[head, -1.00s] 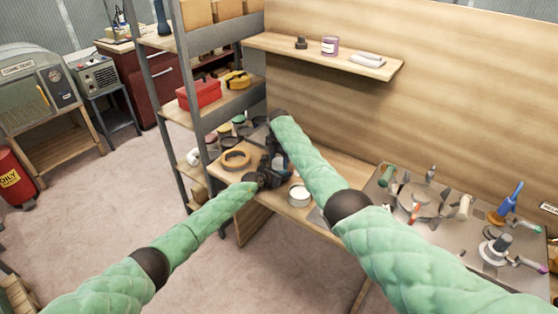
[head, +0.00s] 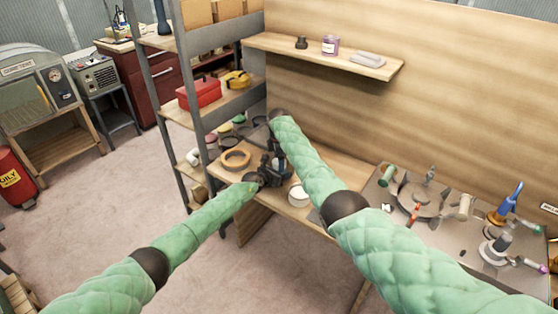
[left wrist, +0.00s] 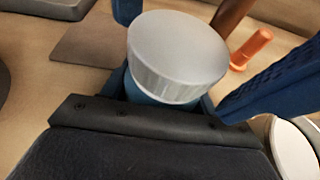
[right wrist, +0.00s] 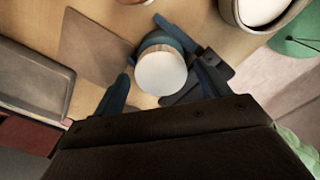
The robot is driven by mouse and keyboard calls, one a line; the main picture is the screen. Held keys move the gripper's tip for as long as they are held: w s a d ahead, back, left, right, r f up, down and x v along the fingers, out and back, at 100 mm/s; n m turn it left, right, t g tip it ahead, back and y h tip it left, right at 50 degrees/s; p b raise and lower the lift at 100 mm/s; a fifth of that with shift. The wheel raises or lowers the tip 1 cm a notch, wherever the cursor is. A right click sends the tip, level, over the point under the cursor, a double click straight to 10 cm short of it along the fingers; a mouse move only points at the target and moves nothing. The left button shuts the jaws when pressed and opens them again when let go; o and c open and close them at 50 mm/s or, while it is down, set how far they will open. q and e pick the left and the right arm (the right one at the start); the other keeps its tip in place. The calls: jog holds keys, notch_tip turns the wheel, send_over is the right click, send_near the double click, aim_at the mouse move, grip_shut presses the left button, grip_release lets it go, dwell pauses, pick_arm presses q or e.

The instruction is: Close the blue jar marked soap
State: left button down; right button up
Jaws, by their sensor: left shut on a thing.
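The blue jar (left wrist: 150,97) stands in my left gripper (left wrist: 165,100), whose fingers are shut on its body. A pale grey, ridged lid (left wrist: 176,55) covers the jar's mouth; I cannot tell how tightly it sits. The lid also shows from above in the right wrist view (right wrist: 161,73). My right gripper (right wrist: 165,88) is open, with one blue finger on each side of the lid and visible gaps to it. In the head view both grippers meet over the bench and hide the jar. The soap marking is not visible.
A tan ring (head: 236,160) and a white-topped round tin (head: 299,195) stand near the grippers on the bench. An orange peg-like piece (left wrist: 250,48) is behind the jar. A grey shelf rack (head: 200,120) rises at the left.

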jog(key=shift+r, duration=2.25)
jog(key=shift+c, duration=0.4)
jog(key=shift+w+d+r, duration=0.15)
jog(key=shift+d+r, duration=0.05)
jog(key=shift+r, duration=0.05)
notch_tip(320, 180, up, 3)
jog(key=n, duration=0.5)
jog(key=shift+d+n, duration=0.15)
jog(key=shift+n, duration=0.25)
jog(key=shift+s+a+n, duration=0.2)
jog(key=shift+a+n, duration=0.1)
jog(key=shift+n, duration=1)
